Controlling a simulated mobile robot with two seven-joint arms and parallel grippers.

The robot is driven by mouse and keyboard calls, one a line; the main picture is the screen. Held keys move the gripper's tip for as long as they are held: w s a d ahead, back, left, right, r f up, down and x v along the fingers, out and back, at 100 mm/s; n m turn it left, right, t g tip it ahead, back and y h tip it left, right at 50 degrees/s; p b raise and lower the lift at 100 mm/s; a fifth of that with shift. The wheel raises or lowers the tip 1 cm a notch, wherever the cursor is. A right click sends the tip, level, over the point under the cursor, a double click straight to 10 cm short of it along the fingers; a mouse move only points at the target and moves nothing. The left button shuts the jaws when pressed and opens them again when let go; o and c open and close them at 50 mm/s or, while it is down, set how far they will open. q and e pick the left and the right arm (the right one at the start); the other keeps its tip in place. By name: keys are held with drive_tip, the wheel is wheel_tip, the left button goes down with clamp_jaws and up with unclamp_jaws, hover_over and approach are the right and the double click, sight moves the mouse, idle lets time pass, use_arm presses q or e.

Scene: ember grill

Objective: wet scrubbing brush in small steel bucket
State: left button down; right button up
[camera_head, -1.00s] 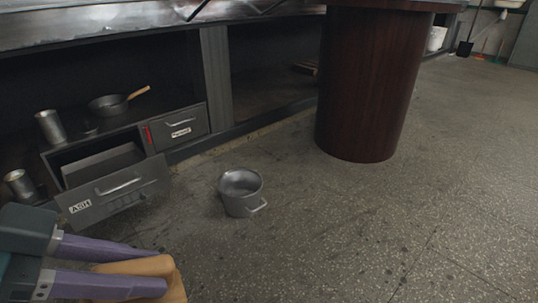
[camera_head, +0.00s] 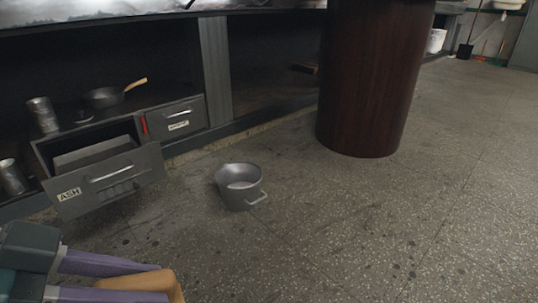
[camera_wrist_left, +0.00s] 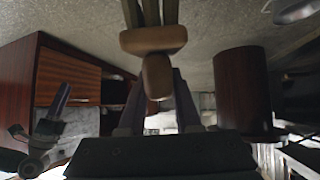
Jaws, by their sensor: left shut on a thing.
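The small steel bucket (camera_head: 243,198) stands upright on the speckled floor right of the open ash drawer, its side handle facing right. I cannot make out what is inside it. My left gripper (camera_head: 155,284) is at the lower left of the head view, left of and nearer than the bucket, apart from it. It is shut on a light-brown wooden piece, which I take for the scrubbing brush (camera_head: 172,287); its lower part is cut off. The brush (camera_wrist_left: 153,40) also shows at the top middle of the left wrist view. A purple finger, apparently of my right gripper (camera_wrist_left: 62,98), shows at left there.
The open drawer marked ASH (camera_head: 110,185) juts out left of the bucket. A pan (camera_head: 104,97) and a metal cup (camera_head: 42,114) stand above it. A dark wooden round pedestal (camera_head: 370,80) stands behind right. The floor right of the bucket is clear.

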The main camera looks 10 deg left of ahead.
wheel_tip(320, 180, down, 20)
drive_tip(key=b, duration=1.9)
drive_tip(key=shift+r, duration=0.1)
idle(1.7)
wheel_tip(320, 180, up, 4)
drive_tip(key=p, duration=0.3)
drive_tip(key=shift+f, duration=0.2)
